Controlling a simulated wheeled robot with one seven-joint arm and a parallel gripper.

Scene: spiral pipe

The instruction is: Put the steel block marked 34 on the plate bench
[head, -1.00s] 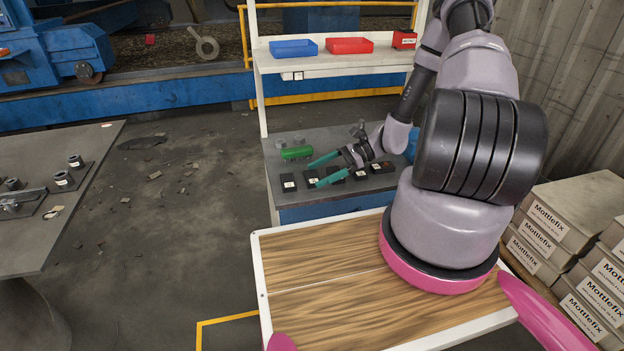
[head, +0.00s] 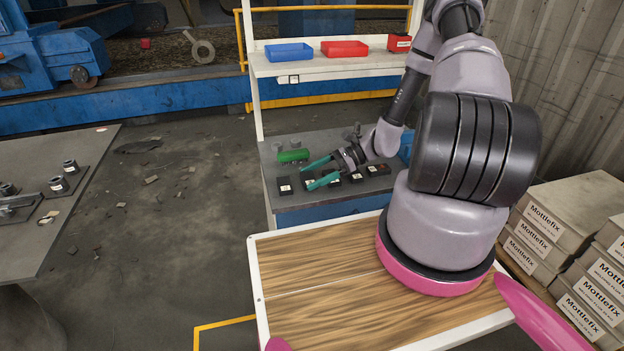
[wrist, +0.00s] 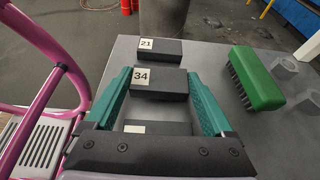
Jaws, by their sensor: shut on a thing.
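The steel block marked 34 (wrist: 163,86) is a dark block with a white label, in the middle of the wrist view. My gripper (wrist: 160,80) is shut on it, one teal finger on each side. In the head view my gripper (head: 306,178) is low over the grey worktop (head: 310,142), among the row of blocks. I cannot tell whether block 34 touches the worktop. A grey bench (head: 62,165) with dark plates (head: 72,180) bearing short pipe pieces stands at the left; it appears to be the plate bench.
Block 21 (wrist: 160,50) lies just beyond block 34, and another block (wrist: 150,128) lies nearer the wrist. A green brush (wrist: 257,78) lies to the right. A shelf (head: 330,63) with blue and red bins stands above the worktop. Open floor (head: 180,200) separates the two benches.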

